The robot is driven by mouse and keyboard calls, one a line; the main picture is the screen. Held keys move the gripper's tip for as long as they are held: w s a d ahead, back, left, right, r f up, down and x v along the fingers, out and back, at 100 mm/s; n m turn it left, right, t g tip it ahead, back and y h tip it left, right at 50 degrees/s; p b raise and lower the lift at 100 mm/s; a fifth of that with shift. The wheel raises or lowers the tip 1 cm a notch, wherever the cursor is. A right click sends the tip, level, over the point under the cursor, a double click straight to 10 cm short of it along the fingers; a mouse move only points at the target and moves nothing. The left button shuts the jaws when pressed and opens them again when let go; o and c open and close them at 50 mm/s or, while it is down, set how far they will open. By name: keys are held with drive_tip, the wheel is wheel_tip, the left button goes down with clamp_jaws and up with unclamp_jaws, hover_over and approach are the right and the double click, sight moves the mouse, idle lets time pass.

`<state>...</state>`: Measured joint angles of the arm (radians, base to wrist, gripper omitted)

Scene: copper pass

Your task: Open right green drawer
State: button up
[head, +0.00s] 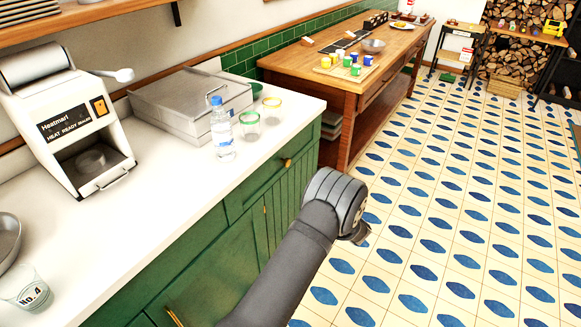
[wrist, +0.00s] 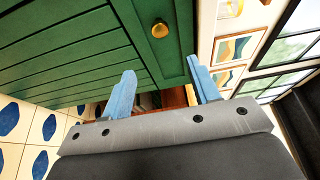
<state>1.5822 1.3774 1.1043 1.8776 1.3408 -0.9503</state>
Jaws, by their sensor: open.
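The right green drawer (head: 262,186) is in the cabinet under the white counter in the head view. Its front looks flush with the cabinet. Its round brass knob (head: 288,163) also shows near the top of the wrist view (wrist: 160,29). My gripper (head: 363,238) is out over the tiled floor, to the right of and lower than the knob in the head view. In the wrist view its blue fingers are spread, with nothing between them (wrist: 165,92). The knob lies beyond the fingertips, apart from them. My arm hides part of the cabinet front.
On the counter (head: 160,218) stand a water bottle (head: 221,130), two glasses, a metal box (head: 185,98) and a white heat-sealing machine (head: 75,125). A wooden table (head: 345,75) stands beyond the cabinet. The tiled floor (head: 450,200) to the right is clear.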

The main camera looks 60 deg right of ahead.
sight(288, 164)
drive_tip(key=x, duration=1.6)
drive_tip(key=shift+w, duration=0.15)
clamp_jaws()
